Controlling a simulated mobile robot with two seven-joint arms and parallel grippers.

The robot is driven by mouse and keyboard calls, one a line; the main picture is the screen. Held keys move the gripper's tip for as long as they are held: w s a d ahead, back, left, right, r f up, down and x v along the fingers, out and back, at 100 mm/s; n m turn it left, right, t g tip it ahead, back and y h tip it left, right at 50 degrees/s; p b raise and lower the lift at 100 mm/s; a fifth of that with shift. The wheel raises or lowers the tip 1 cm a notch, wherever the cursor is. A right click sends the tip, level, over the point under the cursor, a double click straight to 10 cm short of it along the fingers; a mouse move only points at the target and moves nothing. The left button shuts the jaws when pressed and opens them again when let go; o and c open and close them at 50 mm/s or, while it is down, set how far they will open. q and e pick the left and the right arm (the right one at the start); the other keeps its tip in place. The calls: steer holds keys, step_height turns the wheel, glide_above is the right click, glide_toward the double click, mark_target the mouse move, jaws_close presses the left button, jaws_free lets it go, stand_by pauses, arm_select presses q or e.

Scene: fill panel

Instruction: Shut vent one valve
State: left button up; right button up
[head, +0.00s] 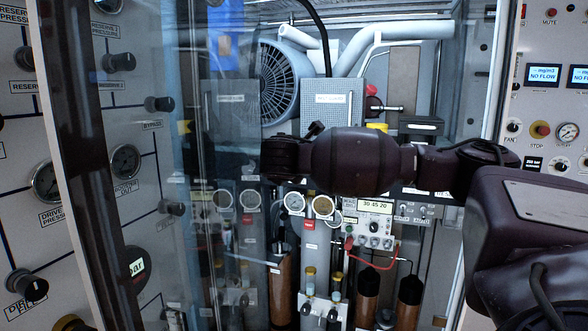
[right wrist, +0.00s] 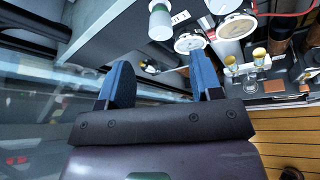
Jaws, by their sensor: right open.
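My right gripper (head: 280,158) reaches in from the right in the head view, in front of the equipment inside the glazed cabinet. In the right wrist view its two blue fingers (right wrist: 162,75) are spread with nothing between them. Beyond them are a white cylinder with a green end (right wrist: 160,22) and round gauges (right wrist: 188,42). Small yellow-topped fittings (right wrist: 231,62) stand to the right of the fingers; similar ones (head: 310,272) show low in the head view. No label reading vent one is legible, so I cannot tell which part is that valve. My left gripper is out of view.
A glass pane (head: 120,150) stands at the left, before a panel of black knobs and gauges. A control panel (head: 550,90) with NO FLOW displays is at the right. A grey fan (head: 278,80), pipes (head: 400,33) and brown-and-black cylinders (head: 368,290) fill the cabinet.

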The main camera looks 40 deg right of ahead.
steer(key=p+x, duration=0.2)
steer(key=x, duration=0.8)
steer(key=shift+w+d, duration=0.1)
steer(key=shift+d, duration=0.1)
steer(key=shift+f, duration=0.1)
steer(key=c, duration=0.9)
